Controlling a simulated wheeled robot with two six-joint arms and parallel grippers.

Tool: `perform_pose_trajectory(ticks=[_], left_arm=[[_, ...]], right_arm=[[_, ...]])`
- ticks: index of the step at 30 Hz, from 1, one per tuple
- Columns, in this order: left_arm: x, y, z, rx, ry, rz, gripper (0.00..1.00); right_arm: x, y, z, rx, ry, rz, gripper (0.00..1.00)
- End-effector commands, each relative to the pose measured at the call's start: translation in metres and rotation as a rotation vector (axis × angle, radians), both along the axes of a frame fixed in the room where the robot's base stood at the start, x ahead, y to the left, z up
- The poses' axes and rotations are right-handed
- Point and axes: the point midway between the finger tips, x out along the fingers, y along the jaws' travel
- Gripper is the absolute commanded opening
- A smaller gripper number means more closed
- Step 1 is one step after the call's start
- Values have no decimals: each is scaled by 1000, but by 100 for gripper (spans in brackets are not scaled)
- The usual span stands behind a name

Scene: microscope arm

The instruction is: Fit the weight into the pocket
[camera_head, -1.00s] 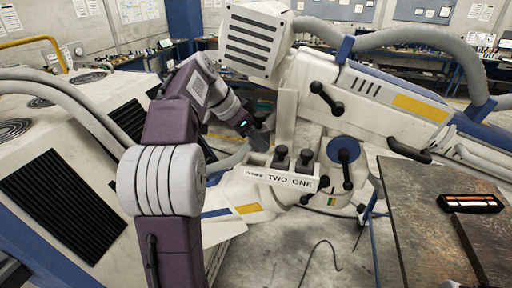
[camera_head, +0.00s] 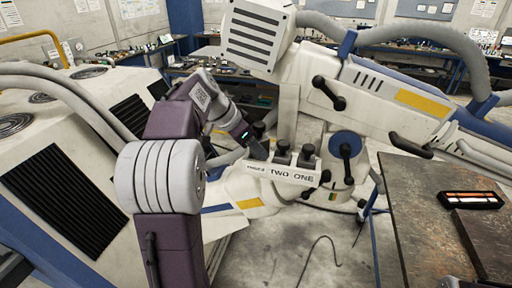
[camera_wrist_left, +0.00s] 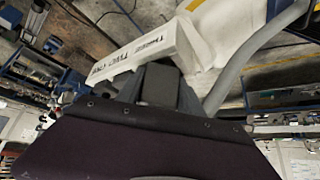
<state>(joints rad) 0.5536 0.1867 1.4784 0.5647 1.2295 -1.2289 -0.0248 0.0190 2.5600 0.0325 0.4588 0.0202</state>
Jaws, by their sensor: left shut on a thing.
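The white rack (camera_head: 247,165) hangs on the microscope stand and is labelled THREE, TWO, ONE; it also shows in the wrist view (camera_wrist_left: 120,62). Two dark weights, one at TWO (camera_head: 283,152) and one at ONE (camera_head: 306,156), stand upright in it. My left gripper (camera_head: 259,152) is at the THREE end, left of the weight at TWO. In the wrist view it is shut on a dark grey weight (camera_wrist_left: 160,84) close to the rack. The THREE pocket and the weight's lower end are hidden, so I cannot tell whether it is inside. My right gripper is out of view.
The microscope's white head (camera_head: 255,42) and thick arm (camera_head: 385,95) stand above and behind the rack. A dark metal table (camera_head: 425,215) with a small box (camera_head: 470,200) is at the right. A large white machine (camera_head: 60,130) is at the left. Open floor lies below the rack.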

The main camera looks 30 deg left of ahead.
Motion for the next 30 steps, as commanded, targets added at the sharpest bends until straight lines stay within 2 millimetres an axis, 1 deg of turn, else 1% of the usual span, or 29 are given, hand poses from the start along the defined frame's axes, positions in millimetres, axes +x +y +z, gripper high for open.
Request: perform_pose_trajectory(ticks=[5, 8, 9, 10, 16, 19, 21, 22, 25, 30], left_arm=[[0, -1, -7, -2, 1, 0, 0], [0, -1, -8, -2, 5, -2, 0], [-1, -1, -10, -3, 12, -3, 49], [-1, -1, -11, -3, 14, -3, 53], [-2, -1, -11, -4, 19, -7, 53], [-2, -1, -3, -4, 19, -7, 53], [-2, -1, 7, -5, 18, -7, 53], [-5, 2, 6, -3, 14, -5, 53], [-14, 8, 23, -1, 9, -1, 53], [-30, 19, 55, -1, 4, 1, 53]], right_arm=[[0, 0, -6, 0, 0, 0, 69], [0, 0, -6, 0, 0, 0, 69], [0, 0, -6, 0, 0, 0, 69], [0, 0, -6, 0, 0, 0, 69], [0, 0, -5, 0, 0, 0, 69], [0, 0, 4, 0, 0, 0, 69], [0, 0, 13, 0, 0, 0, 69], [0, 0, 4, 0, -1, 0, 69], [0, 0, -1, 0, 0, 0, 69], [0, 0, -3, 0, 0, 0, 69]])
